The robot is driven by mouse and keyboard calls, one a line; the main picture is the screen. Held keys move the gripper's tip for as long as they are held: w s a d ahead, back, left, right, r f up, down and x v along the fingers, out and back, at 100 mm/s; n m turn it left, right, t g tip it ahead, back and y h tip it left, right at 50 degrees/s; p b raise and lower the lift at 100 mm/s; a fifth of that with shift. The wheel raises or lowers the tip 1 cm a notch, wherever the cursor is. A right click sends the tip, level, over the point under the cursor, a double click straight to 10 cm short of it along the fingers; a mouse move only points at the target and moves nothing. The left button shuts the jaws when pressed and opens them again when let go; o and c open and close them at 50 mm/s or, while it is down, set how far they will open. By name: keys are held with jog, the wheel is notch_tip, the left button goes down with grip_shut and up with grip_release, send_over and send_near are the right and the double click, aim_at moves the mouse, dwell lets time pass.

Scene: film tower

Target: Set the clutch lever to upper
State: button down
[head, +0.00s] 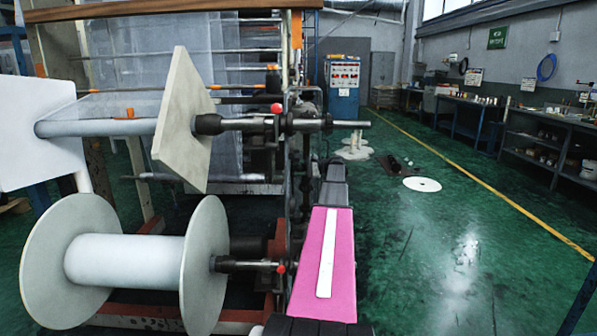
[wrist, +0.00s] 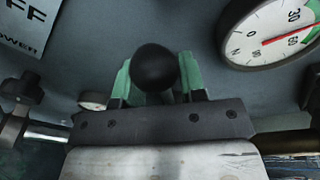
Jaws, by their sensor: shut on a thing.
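A round black ball knob (wrist: 155,67), which I take to be the clutch lever's end, shows in the middle of the wrist view in front of a grey panel. My gripper (wrist: 158,84) has green fingers on both sides of the knob and is shut on it. In the head view, my pink arm reaches forward beside the machine, and the gripper and black knob cannot be made out.
A gauge (wrist: 273,33) with a red needle is at the wrist view's upper right. A label (wrist: 27,22) is at upper left, a dark clamp knob (wrist: 20,90) below it. The head view shows a white reel (head: 120,262) at left and open green floor (head: 455,245) at right.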

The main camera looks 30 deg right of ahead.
jog(key=shift+d+r, duration=0.1)
jog(key=shift+r, duration=0.05)
jog(key=c, duration=0.7)
grip_release()
jog(key=v, duration=1)
jog(key=shift+s+d, duration=0.2)
jog(key=shift+d, duration=0.1)
